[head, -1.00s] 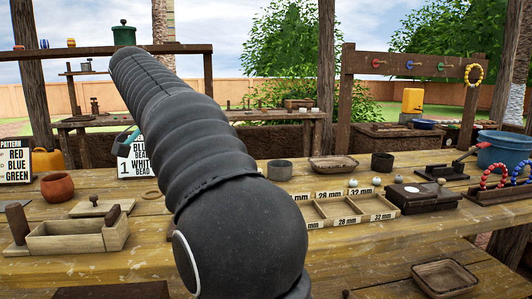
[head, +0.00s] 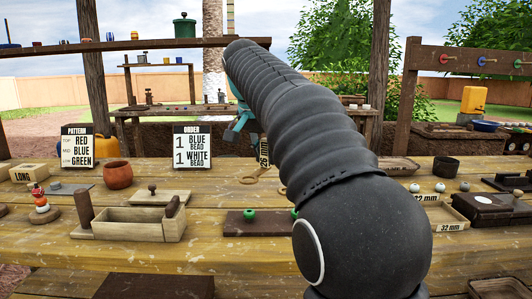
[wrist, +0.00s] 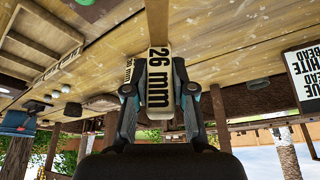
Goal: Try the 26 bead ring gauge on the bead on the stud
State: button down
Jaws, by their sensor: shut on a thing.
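My gripper (head: 240,130) is up above the far half of the bench and shut on the 26 bead ring gauge, whose white "26 mm" tag (head: 264,152) hangs beside the fingers. A pale wooden ring (head: 250,179) shows just below the tag and seems to be the gauge's ring. In the wrist view the tag (wrist: 158,85) sits between the two fingers, and its wooden handle runs out of the top edge. Two green beads (head: 249,215) sit on a dark board (head: 240,229) nearer me, the right one beside my arm. I cannot tell which bead is on the stud.
The order sign (head: 192,147) and pattern sign (head: 77,147) stand at the left back. My arm hides the bench middle.

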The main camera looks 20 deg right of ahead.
aim_at(264, 169)
jog(key=shift+f, duration=0.15)
jog(key=shift+f+b, duration=1.8)
jog(key=shift+f, duration=0.6)
jog(key=shift+f+b, duration=0.35)
jog(key=shift+f, duration=0.15)
jog(key=shift+f, duration=0.15)
jog(key=shift+p, duration=0.35)
jog(key=shift+f+b, duration=0.45)
jog(key=shift+f, duration=0.25)
dwell(1.3)
jog(key=shift+r, duration=0.15)
jog(key=shift+r+p, duration=2.05)
jog(key=shift+p, duration=0.2)
